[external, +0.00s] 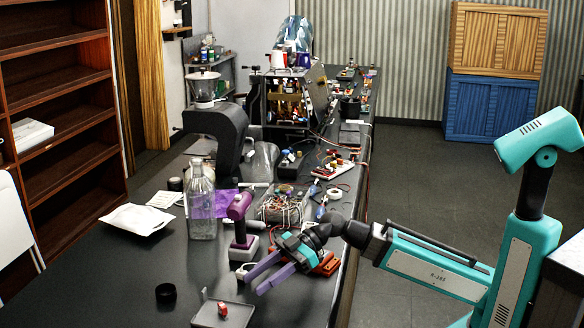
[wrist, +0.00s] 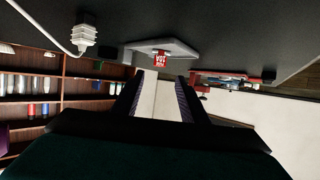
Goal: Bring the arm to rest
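My gripper (external: 254,284) is above the front part of the dark workbench (external: 110,270), its two purple fingers spread apart. Nothing shows between the fingers. The arm reaches left from its teal column, with the fingers pointing down and left. In the wrist view my gripper (wrist: 159,76) also shows its two dark fingers apart with a clear gap. Beyond them is a small red block with white lettering (wrist: 160,57) on a grey tray (wrist: 178,46). In the external view the red block (external: 223,309) sits on the tray (external: 205,317), left of and below my fingertips.
A purple upright device (external: 240,218) stands just behind my gripper. A glass bottle (external: 202,205), a box of wires (external: 284,207) and a black brewer (external: 215,140) stand farther back. A black ring-like cap (external: 165,293) lies left of the tray. The floor right of the bench is clear.

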